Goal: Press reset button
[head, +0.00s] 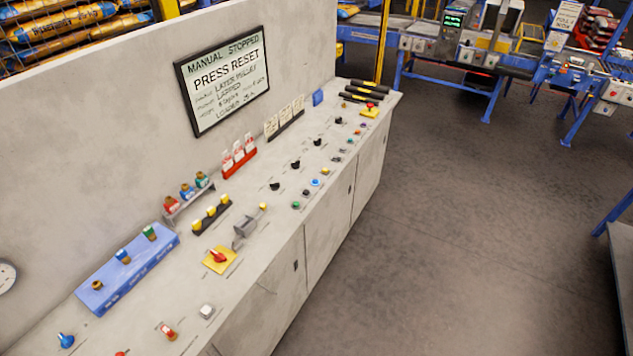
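A long grey control console (283,232) runs from the lower left towards the upper middle of the head view. Its top carries many small buttons and knobs. A blue round button (315,182) sits near the front edge past the middle, with a green button (296,205) closer to me. Their labels are too small to read, so I cannot tell for certain which is the reset button. A display (225,78) on the wall panel reads "MANUAL STOPPED" and "PRESS RESET". Neither of my grippers is in view.
A red rotary switch on a yellow plate (219,260), a blue box (128,269) and a rack of red tags (239,156) stand on the console. The grey floor (450,230) to the right is open. Blue-framed conveyors (480,60) stand at the back right.

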